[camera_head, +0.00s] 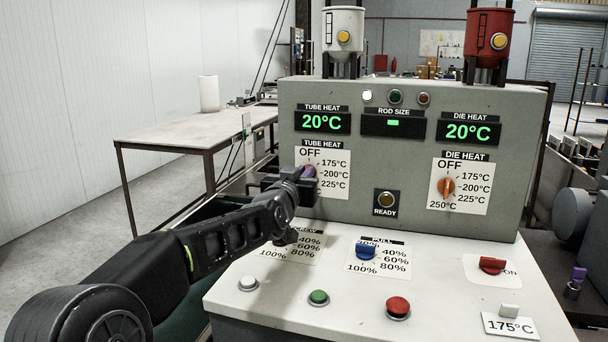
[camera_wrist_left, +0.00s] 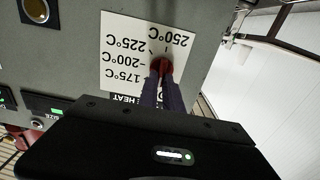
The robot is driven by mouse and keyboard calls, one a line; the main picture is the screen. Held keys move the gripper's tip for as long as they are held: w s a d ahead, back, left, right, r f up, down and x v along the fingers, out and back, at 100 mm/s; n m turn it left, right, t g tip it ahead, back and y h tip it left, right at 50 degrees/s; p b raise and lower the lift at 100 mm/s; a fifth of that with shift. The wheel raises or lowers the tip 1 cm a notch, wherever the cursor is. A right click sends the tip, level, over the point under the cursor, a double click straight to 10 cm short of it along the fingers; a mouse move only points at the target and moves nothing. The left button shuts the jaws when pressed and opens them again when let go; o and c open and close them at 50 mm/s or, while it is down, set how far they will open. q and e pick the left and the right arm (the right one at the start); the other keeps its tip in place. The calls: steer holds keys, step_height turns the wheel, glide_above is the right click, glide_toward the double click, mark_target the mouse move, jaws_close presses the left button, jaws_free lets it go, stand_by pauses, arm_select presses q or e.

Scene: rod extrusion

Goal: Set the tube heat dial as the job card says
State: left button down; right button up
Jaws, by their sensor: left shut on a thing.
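The tube heat dial's white plate (camera_head: 334,165) is on the upright grey panel, with OFF, 175°C, 200°C and 225°C readable. My left gripper (camera_head: 308,173) is shut on the red tube heat dial (camera_wrist_left: 165,66). In the left wrist view its dark purple fingers (camera_wrist_left: 163,85) close around the dial, and the plate (camera_wrist_left: 128,50) shows upside down. The fingers hide most of the dial, so I cannot tell where it points. The job card (camera_head: 509,326) at the lower right reads 175°C. The tube heat display (camera_head: 322,122) reads 20°C. My right gripper is not in view.
The orange die heat dial (camera_head: 446,187) is right of the ready lamp (camera_head: 386,200). Below, the sloping white desk has a blue pull dial (camera_head: 366,250), a red switch (camera_head: 491,265), and green (camera_head: 318,297) and red (camera_head: 398,307) buttons. My left arm partly covers the screw plate.

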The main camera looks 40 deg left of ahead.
arm_select(q)
steer(key=shift+m, duration=0.3)
steer(key=m+p, duration=0.1)
steer(key=m, duration=0.1)
steer(key=m+p, duration=0.1)
steer(key=m, duration=0.2)
steer(key=m+p, duration=0.2)
steer(key=m, duration=0.1)
steer(key=shift+w+d+f, duration=0.15)
steer(key=shift+d, duration=0.2)
stand_by(0.4)
steer(key=c, duration=1.5)
jaws_free()
steer(key=v, duration=0.7)
steer(key=shift+s+d+b, duration=0.15)
steer(key=shift+s+b, duration=0.2)
steer(key=shift+s, duration=0.05)
